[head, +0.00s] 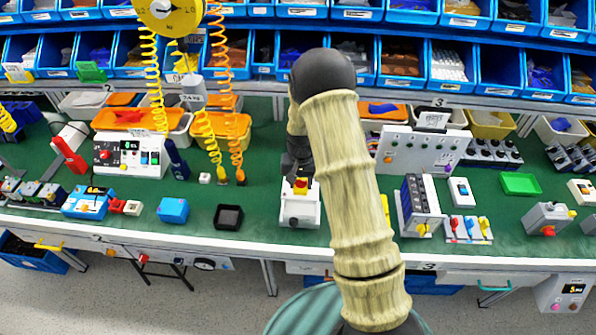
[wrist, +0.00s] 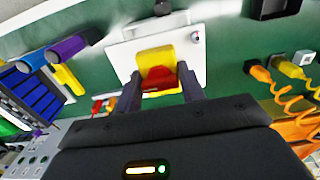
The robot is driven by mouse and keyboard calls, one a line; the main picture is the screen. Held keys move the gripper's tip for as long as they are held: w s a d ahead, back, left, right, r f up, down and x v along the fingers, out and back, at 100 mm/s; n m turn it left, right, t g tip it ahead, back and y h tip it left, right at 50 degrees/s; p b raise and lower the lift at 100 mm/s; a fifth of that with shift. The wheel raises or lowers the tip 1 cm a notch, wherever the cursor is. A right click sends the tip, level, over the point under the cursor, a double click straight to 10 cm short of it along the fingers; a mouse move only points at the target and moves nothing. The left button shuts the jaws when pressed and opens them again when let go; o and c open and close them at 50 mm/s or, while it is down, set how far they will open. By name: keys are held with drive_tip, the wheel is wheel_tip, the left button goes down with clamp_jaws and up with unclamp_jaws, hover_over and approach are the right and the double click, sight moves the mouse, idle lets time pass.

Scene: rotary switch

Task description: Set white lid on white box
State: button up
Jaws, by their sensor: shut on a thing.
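A white box-shaped switch unit (head: 300,208) stands on the green bench top under my arm. In the wrist view its white top plate (wrist: 128,55) carries a yellow base (wrist: 154,56) with a red knob (wrist: 160,77). My gripper (wrist: 161,86) has one finger on each side of the red knob and is shut on it. In the head view my gripper (head: 299,175) is above the unit, partly hidden by my arm. No separate white lid can be made out in either view.
A black tray (head: 228,217) and a blue box (head: 173,210) stand to the left, a blue-fronted module (head: 420,205) to the right. Yellow and orange coiled cables (head: 235,130) hang to the left of my gripper. Blue bins (head: 500,65) line the back.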

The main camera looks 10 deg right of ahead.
sight(299, 195)
drive_tip(key=shift+w, duration=0.2)
drive_tip(key=shift+s, duration=0.4)
drive_tip(key=shift+s+a, duration=0.1)
drive_tip(key=shift+s, duration=0.05)
wheel_tip(299, 195, down, 5)
drive_tip(key=b, duration=0.3)
drive_tip(key=shift+b, duration=0.3)
drive_tip(key=shift+f, duration=0.45)
drive_tip(key=shift+a, duration=0.2)
drive_tip(key=shift+w+d, duration=0.2)
